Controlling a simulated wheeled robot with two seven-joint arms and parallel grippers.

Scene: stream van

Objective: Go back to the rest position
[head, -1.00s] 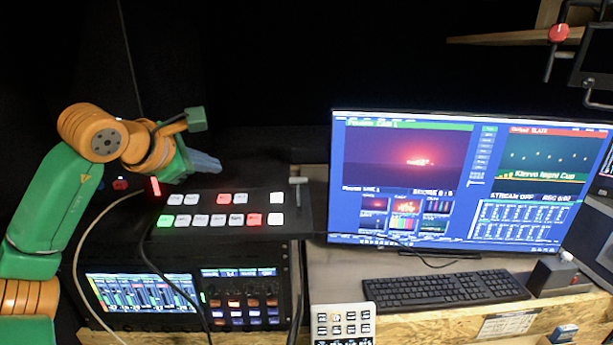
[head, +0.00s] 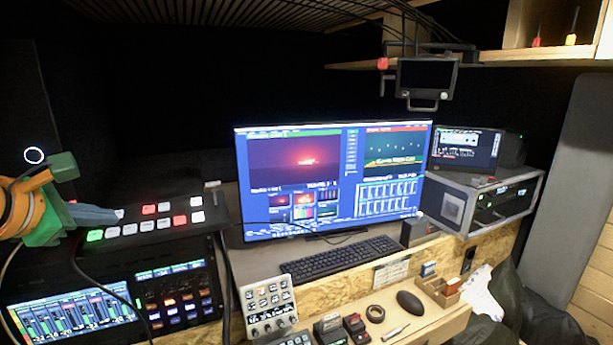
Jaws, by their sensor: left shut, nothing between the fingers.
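My left gripper (head: 96,214) comes in at the left edge of the head view, with its orange and green wrist behind it. Its grey fingers are shut with nothing between them. They point right, at the left end of the video switcher (head: 150,226), a dark panel with lit white, red and green buttons. I cannot tell whether the fingertips touch the switcher or hang above or in front of it. My right gripper is not in view.
A large monitor (head: 335,180) stands on the desk, with a keyboard (head: 338,258) before it. A button pad (head: 268,305), mouse (head: 410,303) and tape roll (head: 375,313) lie in front. A rack unit (head: 490,200) is at right. A small screen (head: 427,76) hangs from the shelf.

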